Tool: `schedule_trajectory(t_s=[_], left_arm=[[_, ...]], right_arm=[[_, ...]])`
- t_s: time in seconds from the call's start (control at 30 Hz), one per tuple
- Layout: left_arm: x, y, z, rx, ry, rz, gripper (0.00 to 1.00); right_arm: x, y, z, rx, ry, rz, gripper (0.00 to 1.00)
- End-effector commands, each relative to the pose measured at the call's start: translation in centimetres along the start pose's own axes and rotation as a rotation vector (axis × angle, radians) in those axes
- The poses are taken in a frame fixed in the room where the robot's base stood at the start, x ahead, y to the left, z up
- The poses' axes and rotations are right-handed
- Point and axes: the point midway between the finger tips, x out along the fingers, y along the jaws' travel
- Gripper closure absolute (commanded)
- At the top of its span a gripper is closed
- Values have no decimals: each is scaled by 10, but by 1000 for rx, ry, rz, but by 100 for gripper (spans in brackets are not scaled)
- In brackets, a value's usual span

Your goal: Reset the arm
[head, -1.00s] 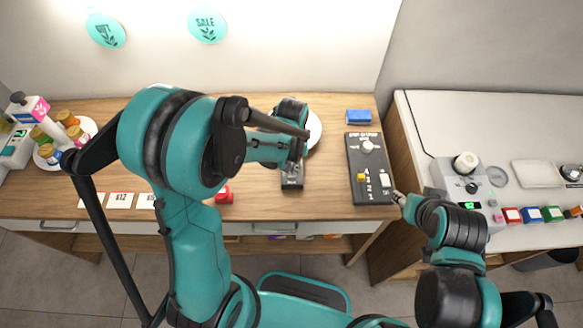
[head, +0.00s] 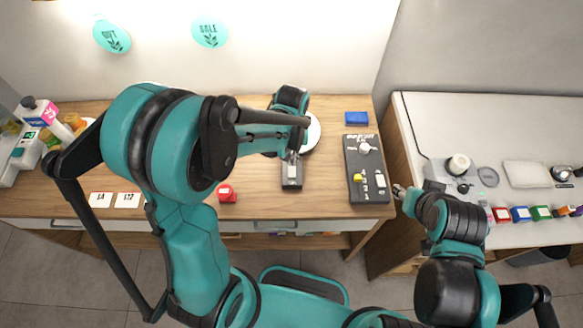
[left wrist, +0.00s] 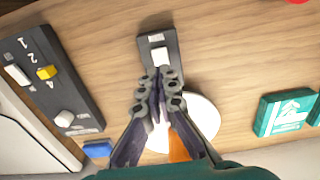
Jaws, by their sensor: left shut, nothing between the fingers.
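My left gripper (head: 296,150) hangs over the middle of the wooden counter, just behind a small dark switch box with a white button (head: 291,172). In the left wrist view the left gripper (left wrist: 158,73) has its fingertips together and empty, over or near the lower end of the switch box (left wrist: 172,42); the exact gap cannot be told. My right gripper (head: 400,191) is at the right edge of the wooden counter, beside the dark control panel (head: 356,145). Its fingers are too small to read.
A white plate (head: 314,135) lies behind the left gripper, partly hidden. A blue block (head: 356,118) is behind the panel. A red item (head: 226,194) and white cards (head: 127,200) lie along the front. The white counter at right holds a scale (head: 465,181) and several colored boxes.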

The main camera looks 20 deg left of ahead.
Motion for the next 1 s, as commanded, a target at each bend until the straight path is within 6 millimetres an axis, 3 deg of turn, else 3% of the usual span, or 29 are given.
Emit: schedule_trajectory(t_s=[0.37,0.57,0.8,1.0], left_arm=[[0,0,0,1,2,1,100],[-14,-9,7,31,68,26,100],[-40,-35,33,120,264,76,100],[-45,-56,61,196,438,93,100]], right_arm=[[1,0,1,0,0,0,60],[14,0,10,0,0,0,60],[42,0,30,0,0,0,60],[64,0,46,0,0,0,60]])
